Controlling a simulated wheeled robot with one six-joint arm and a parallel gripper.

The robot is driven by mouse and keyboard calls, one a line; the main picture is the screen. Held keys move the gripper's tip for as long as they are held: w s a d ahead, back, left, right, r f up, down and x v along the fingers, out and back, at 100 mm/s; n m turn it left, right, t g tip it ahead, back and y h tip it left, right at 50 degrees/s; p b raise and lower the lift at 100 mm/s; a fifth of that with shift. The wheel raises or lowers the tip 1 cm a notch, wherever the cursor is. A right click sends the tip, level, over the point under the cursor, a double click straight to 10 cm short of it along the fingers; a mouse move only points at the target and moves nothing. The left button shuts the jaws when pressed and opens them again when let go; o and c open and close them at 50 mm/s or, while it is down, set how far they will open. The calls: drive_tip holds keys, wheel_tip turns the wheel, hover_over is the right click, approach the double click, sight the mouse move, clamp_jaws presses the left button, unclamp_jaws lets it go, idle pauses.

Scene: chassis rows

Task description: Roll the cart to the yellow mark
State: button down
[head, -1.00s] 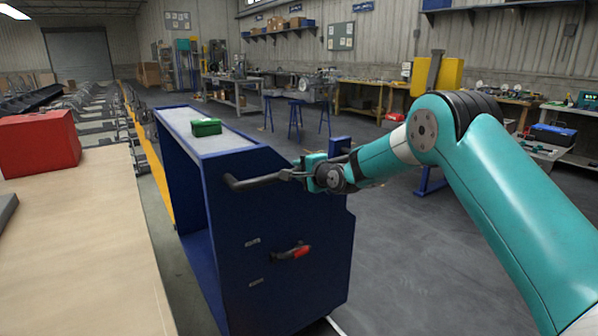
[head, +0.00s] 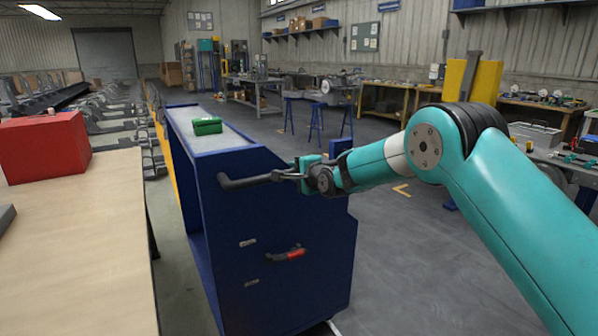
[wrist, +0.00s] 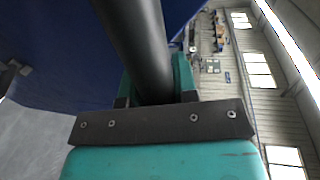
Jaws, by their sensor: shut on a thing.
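The blue cart (head: 285,225) stands upright in front of me, with a grey top and an open left side. Its dark bar handle (head: 245,181) runs across the near end. My gripper (head: 298,173) is shut on the handle near its right part. In the wrist view the dark handle (wrist: 138,45) passes between the jaws of my gripper (wrist: 155,95). A yellow corner mark (head: 402,190) lies on the floor to the right of the cart, farther off, partly hidden by my arm. A red-gripped lever (head: 295,255) is on the cart's near face.
A green box (head: 207,126) rests on the cart top. A wooden table (head: 80,230) with a red box (head: 43,147) stands close on the left. A yellow floor strip and rows of chassis (head: 110,125) lie beyond. Grey floor is open right of the cart; blue trestles (head: 317,122) stand behind.

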drive_tip(key=shift+w+d+r, duration=0.1)
drive_tip(key=shift+w+d, duration=0.05)
drive_tip(key=shift+d, duration=0.1)
drive_tip(key=c, duration=0.9)
unclamp_jaws()
drive_tip(key=shift+c, duration=0.2)
drive_tip(key=shift+o, duration=0.3)
drive_tip(key=shift+a, duration=0.2)
drive_tip(key=b+v, duration=0.1)
drive_tip(key=v, duration=1.6)
drive_tip(key=shift+s, duration=0.25)
